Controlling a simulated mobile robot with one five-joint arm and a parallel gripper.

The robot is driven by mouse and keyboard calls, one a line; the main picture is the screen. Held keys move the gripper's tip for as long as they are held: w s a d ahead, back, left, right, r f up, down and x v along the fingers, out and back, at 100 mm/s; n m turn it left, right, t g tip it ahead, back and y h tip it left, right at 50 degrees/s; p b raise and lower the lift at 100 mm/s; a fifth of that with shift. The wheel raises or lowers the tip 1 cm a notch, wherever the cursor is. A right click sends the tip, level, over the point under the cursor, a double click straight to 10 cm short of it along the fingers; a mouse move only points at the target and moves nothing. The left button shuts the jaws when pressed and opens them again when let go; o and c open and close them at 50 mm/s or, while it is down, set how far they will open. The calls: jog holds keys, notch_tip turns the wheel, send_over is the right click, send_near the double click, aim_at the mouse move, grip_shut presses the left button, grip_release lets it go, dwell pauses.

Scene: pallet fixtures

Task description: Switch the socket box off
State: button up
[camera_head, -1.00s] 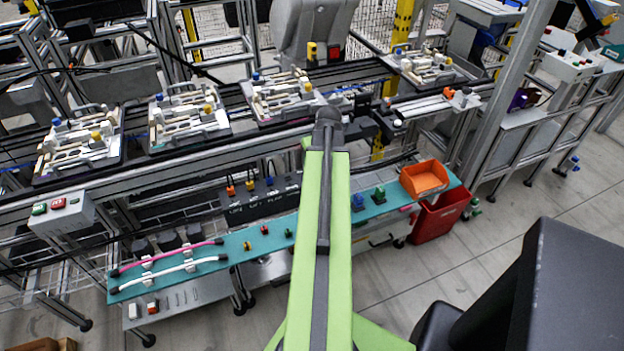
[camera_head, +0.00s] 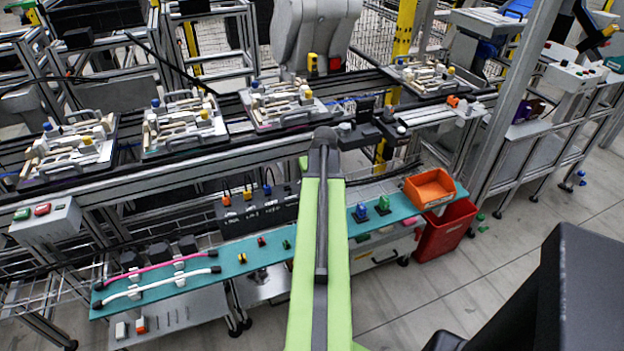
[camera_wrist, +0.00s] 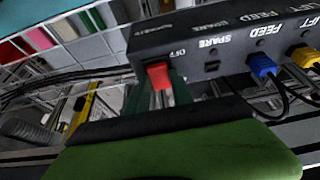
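The socket box (camera_head: 232,222) is a long black box on the lower shelf, left of my arm. In the wrist view the socket box (camera_wrist: 200,40) runs across the top, with white labels reading FEED, SPARE and OFF. A red switch (camera_wrist: 158,76) sits beside the OFF label; I cannot tell its position. A blue plug (camera_wrist: 262,65) and a yellow plug (camera_wrist: 303,56) are in its sockets; the SPARE socket looks empty. My gripper (camera_wrist: 162,98) is close to the red switch, with dark green strips on either side of it. Its fingertips and any contact are unclear. My arm hides it in the head view.
A teal shelf (camera_head: 225,262) in front of the box carries pink and white tubes, small coloured parts and an orange bin (camera_head: 430,188). A red crate (camera_head: 445,230) stands below right. Above is a conveyor with pallet fixtures (camera_head: 185,122). A control box (camera_head: 45,220) is at left.

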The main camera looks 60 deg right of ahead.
grip_shut()
jog(key=shift+w+d+r+g+y+p, duration=0.3)
jog(key=shift+g+y+p, duration=0.15)
jog(key=shift+p, duration=0.2)
jog(key=shift+f+g+y, duration=0.2)
jog(key=shift+g+y, duration=0.05)
jog(key=shift+g, duration=0.3)
jog(key=shift+a, duration=0.1)
jog(key=o, duration=0.9)
grip_release()
jog(key=shift+c, duration=0.2)
jog(key=shift+r, duration=0.1)
